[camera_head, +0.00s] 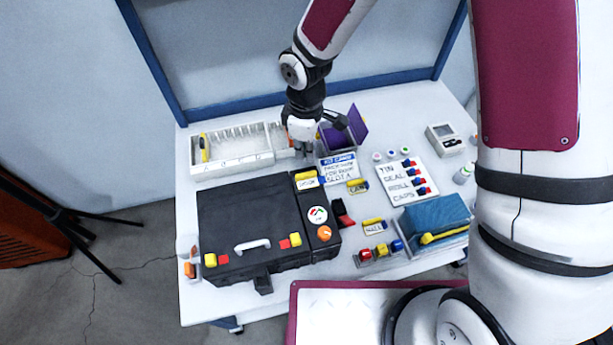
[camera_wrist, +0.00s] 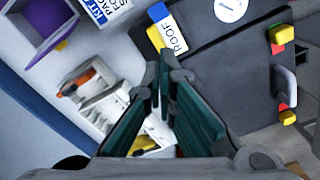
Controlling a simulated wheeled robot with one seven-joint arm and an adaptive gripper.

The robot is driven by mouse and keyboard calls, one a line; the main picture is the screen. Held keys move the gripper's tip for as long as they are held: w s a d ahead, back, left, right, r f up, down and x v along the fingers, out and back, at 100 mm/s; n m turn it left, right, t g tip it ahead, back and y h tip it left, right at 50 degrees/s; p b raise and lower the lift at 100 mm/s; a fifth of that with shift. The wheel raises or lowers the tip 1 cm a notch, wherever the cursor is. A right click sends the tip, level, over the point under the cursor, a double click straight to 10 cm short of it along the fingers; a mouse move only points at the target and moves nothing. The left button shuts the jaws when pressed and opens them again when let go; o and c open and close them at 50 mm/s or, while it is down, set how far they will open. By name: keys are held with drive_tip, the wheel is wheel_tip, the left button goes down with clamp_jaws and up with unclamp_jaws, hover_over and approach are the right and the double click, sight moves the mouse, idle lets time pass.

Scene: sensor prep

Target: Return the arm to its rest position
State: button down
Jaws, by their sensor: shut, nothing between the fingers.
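My arm reaches in from the top of the head view, and its black wrist hangs over the back of the white table (camera_head: 455,110). My gripper (camera_head: 301,130) is above the table, between the white slotted tray (camera_head: 232,165) and the open purple box (camera_head: 357,122); its fingertips are hard to make out there. In the wrist view, the dark green fingers of my gripper (camera_wrist: 164,78) come together at the tips with nothing held. Beyond them lie the slotted tray (camera_wrist: 100,98) and the edge of the black case (camera_wrist: 225,60).
The black case (camera_head: 225,210) fills the front left of the table. A label board (camera_head: 405,180), a blue box (camera_head: 435,215) and small colored blocks (camera_head: 381,250) are on the right. A blue-framed panel (camera_head: 290,50) stands behind the table. A tripod (camera_head: 75,230) stands at left.

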idle(0.4)
drive_tip(key=s+d+r+m+t+p, duration=0.1)
drive_tip(key=s+d+r+m, duration=0.1)
drive_tip(key=d+r, duration=0.35)
drive_tip(key=s+d+r+m+h, duration=0.1)
drive_tip(key=d+r+m, duration=0.2)
drive_tip(key=r, duration=0.6)
drive_tip(key=s+d+r+m+t+p, duration=0.1)
drive_tip(key=s+d+r+m, duration=0.1)
drive_tip(key=d+r, duration=0.4)
drive_tip(key=s+d+r+m+t, duration=0.1)
drive_tip(key=s+d+r+m, duration=0.2)
drive_tip(key=s+r, duration=0.3)
drive_tip(key=s+d+r+m+t+y+p, duration=0.1)
drive_tip(key=s+r+m, duration=0.4)
drive_tip(key=s, duration=0.6)
drive_tip(key=shift+s+d+r, duration=0.2)
drive_tip(key=shift+d+r, duration=0.6)
drive_tip(key=shift+d, duration=0.1)
